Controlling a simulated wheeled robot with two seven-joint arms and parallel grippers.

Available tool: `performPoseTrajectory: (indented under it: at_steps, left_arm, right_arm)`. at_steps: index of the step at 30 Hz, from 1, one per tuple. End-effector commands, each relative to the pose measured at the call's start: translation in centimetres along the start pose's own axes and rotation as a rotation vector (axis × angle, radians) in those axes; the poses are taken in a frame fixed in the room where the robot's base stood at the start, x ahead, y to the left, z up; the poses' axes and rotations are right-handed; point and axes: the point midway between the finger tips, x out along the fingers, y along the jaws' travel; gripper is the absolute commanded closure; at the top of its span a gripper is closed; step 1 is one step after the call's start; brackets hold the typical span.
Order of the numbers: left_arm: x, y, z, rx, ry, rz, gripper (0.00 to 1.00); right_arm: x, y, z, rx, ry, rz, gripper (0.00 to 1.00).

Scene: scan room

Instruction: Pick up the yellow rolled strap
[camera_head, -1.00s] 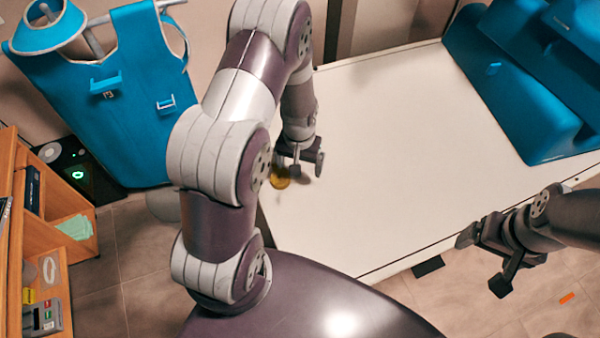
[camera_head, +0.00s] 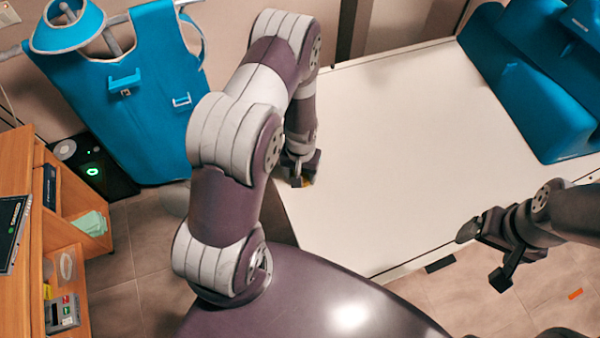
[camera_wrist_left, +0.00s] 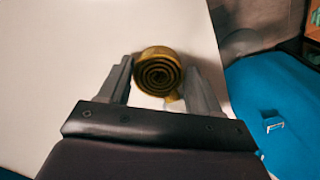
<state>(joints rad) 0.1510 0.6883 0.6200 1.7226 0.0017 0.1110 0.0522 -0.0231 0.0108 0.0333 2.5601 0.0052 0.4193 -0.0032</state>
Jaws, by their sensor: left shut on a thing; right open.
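The yellow rolled strap (camera_wrist_left: 158,72) shows in the left wrist view as a coiled spiral between the two fingers of my left gripper (camera_wrist_left: 160,82). The fingers are shut on it, at the white table top (camera_wrist_left: 60,70). In the head view my left gripper (camera_head: 300,175) is at the table's left edge, with only a small bit of yellow showing beside it; the rest of the strap is hidden. My right gripper (camera_head: 484,258) is open and empty off the table's front right edge.
Blue padded blocks (camera_head: 525,80) stand at the table's far right. The middle of the table is clear.

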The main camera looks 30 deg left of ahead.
Motion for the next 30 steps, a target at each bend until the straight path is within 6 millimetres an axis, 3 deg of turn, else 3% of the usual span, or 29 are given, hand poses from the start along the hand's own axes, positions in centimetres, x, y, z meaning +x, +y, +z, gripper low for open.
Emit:
performPoseTrajectory:
  at_steps: [5,11,22,30]
  left_arm:
    - [-0.9,0.0,-0.1,0.000,0.004,0.000,0.67]
    - [-4.1,0.2,-0.4,0.002,0.006,0.000,0.67]
    - [-8.8,5.3,-7.0,0.002,0.006,0.001,0.67]
    - [-10.9,7.1,-9.2,0.001,0.001,0.000,0.67]
  right_arm:
    - [0.4,0.0,0.1,0.000,0.000,0.000,0.12]
    - [1.7,0.0,0.2,0.000,0.000,0.000,0.12]
    - [4.3,0.0,0.5,0.000,0.000,0.000,0.12]
    - [4.9,0.0,0.6,0.000,0.000,0.000,0.12]
